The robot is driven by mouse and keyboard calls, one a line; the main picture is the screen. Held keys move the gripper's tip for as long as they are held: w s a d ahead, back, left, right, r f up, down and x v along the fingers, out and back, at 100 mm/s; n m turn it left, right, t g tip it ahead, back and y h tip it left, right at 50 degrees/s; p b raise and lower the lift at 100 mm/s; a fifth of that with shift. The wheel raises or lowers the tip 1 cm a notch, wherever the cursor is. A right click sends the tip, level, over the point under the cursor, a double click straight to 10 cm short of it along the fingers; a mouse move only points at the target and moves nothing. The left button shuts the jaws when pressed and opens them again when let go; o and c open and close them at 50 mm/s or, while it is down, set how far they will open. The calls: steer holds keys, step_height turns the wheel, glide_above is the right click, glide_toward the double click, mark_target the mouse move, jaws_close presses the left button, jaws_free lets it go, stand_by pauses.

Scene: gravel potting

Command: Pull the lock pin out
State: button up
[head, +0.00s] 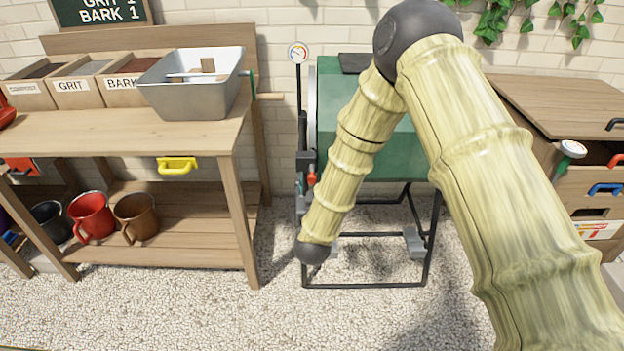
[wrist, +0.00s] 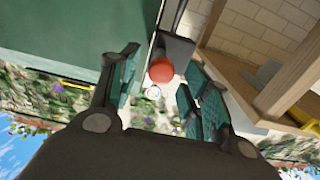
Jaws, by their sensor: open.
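The lock pin shows as a red knob (wrist: 161,70) on a dark bracket (wrist: 176,47) in the wrist view. The knob also appears small in the head view (head: 311,178), on the left side of the green drum (head: 345,95). My gripper (wrist: 162,88) is open, with one teal-padded finger on each side of the knob in the picture. Neither finger appears to touch it. The pin's shaft is hidden behind the knob. In the head view my gripper is mostly hidden behind my arm.
A wooden bench (head: 130,133) stands left of the drum, holding a grey metal tub (head: 190,102) and labelled bins. Mugs sit on its lower shelf. A wooden cabinet (head: 545,105) stands right. The drum's dark stand (head: 360,286) rests on gravel, with open floor in front.

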steer(key=shift+w, duration=1.35)
